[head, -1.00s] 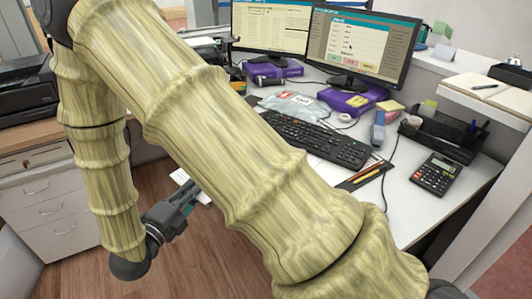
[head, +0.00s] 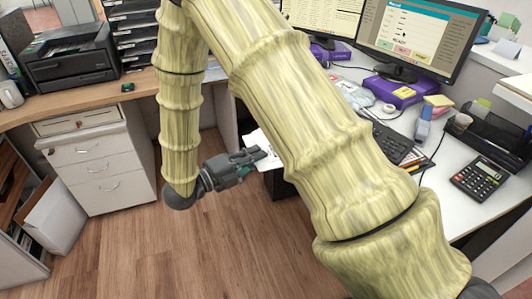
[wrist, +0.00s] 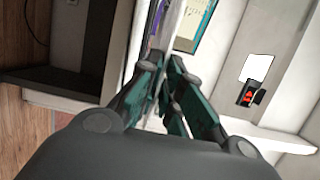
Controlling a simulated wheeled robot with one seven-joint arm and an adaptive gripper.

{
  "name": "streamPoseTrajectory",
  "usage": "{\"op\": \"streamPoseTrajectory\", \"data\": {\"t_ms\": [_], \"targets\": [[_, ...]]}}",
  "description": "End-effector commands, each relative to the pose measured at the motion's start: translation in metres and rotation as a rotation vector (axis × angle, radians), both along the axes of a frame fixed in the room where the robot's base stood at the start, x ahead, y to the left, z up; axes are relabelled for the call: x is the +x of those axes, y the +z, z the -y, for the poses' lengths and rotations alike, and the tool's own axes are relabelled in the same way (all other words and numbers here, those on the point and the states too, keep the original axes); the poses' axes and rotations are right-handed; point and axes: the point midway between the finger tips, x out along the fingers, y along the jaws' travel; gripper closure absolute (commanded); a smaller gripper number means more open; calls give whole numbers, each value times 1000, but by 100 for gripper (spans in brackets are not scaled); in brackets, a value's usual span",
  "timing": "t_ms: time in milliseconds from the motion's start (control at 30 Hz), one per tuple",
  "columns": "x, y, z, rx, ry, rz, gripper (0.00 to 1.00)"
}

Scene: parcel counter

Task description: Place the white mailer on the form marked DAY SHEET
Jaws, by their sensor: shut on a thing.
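My gripper (head: 256,156) is low in front of the desk, beyond my arm in the head view. It is shut on the white mailer (head: 270,162), which shows as a flat white piece at the fingertips, partly hidden by my arm. In the wrist view the mailer (wrist: 172,22) is a thin, pale edge rising from between the fingers of my gripper (wrist: 167,68). I cannot make out a form marked DAY SHEET in either view; my arm hides part of the desk.
The right desk holds monitors (head: 418,38), a keyboard (head: 393,143), a calculator (head: 479,177) and a grey plastic bag (head: 356,95). A printer (head: 70,56) stands on the left counter above white drawers (head: 100,168). Open wooden floor (head: 130,255) lies in front.

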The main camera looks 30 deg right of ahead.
Motion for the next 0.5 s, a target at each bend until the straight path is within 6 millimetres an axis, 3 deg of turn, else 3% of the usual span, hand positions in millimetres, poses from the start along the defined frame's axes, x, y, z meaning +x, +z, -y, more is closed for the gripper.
{"op": "streamPoseTrajectory", "data": {"t_ms": [200,500], "targets": [[20,-4,32,1,-2,0,100],[30,-6,47,1,-1,1,100]]}}
